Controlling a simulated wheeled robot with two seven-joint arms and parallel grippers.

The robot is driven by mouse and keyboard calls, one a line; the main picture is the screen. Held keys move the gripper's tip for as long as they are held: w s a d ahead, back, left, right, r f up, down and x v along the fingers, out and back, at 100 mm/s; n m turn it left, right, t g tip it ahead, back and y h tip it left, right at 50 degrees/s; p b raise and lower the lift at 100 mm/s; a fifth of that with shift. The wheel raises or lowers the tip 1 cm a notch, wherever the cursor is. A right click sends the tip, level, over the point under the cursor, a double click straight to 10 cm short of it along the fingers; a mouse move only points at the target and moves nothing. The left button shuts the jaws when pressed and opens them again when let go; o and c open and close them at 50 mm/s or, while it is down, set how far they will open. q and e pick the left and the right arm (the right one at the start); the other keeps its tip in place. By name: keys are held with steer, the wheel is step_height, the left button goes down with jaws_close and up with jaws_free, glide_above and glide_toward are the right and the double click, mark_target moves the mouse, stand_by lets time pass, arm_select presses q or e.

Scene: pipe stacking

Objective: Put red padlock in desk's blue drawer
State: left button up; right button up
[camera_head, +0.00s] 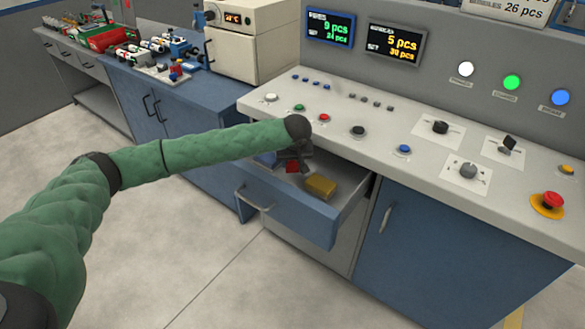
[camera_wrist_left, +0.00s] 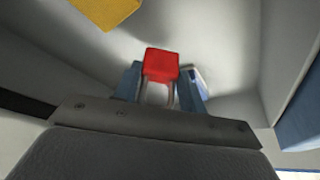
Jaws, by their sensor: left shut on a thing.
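The red padlock (camera_wrist_left: 161,64) is held between the two fingers of my left gripper (camera_wrist_left: 160,88) in the left wrist view, gripped around its shackle with the red body pointing away from the gripper. My right gripper is not in view.
A yellow block (camera_head: 320,186) lies in the drawer to the right of the padlock. A blue and white item (camera_wrist_left: 197,78) lies near my left fingers. The control panel (camera_head: 430,165) overhangs the drawer's back. The drawer handle (camera_head: 253,201) sticks out in front.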

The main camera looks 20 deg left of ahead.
mark_target(292, 169)
arm_select(q)
step_height(292, 169, down, 2)
steer(key=shift+f, duration=0.55)
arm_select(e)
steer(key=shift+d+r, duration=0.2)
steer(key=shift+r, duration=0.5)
arm_select(q)
steer(key=shift+f, duration=0.1)
steer(key=o, duration=1.3)
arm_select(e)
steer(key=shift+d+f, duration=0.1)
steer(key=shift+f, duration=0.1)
